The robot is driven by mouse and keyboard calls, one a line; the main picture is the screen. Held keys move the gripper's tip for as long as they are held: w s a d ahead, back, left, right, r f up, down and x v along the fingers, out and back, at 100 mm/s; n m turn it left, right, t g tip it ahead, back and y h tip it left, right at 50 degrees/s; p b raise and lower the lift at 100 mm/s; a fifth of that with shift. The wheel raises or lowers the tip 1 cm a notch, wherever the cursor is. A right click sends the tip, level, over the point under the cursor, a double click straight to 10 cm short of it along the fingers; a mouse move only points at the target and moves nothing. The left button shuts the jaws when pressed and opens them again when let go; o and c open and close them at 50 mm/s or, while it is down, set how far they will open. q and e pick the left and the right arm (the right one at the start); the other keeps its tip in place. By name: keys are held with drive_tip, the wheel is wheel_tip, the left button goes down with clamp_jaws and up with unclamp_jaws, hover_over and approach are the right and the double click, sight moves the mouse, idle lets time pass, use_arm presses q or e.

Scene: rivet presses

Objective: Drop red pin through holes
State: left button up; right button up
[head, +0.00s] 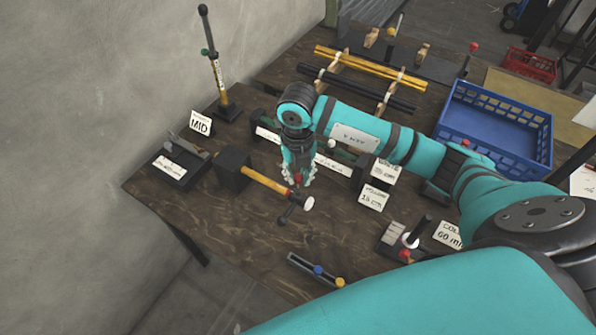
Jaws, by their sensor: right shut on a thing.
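My right gripper (298,182) hangs pointing down over the middle of the wooden table. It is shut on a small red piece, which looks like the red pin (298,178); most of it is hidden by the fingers. Just below the fingertips are a dark bar with a ball end (287,214) and a white round cap (308,203). A yellow handle (265,182) runs from a black block (233,170) towards the fingertips. I cannot make out the holes, nor whether the pin touches anything. My left gripper is not in view.
A MID sign (200,123) and an upright post (216,70) stand at the left. A blue crate (497,125) is at the right. Rods lie on a rack (365,75) at the back. A small slide with blue and yellow knobs (316,270) is near the front edge.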

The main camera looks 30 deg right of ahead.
sight(298, 177)
drive_tip(key=shift+f+b, duration=0.55)
drive_tip(key=shift+f, duration=0.55)
drive_tip(key=shift+b, duration=0.35)
idle(0.8)
drive_tip(key=shift+f+b, duration=1.8)
drive_tip(key=shift+f, duration=0.25)
drive_tip(key=o, duration=0.9)
drive_tip(key=shift+c, duration=0.2)
drive_tip(key=shift+r, duration=0.1)
wheel_tip(298, 177, up, 12)
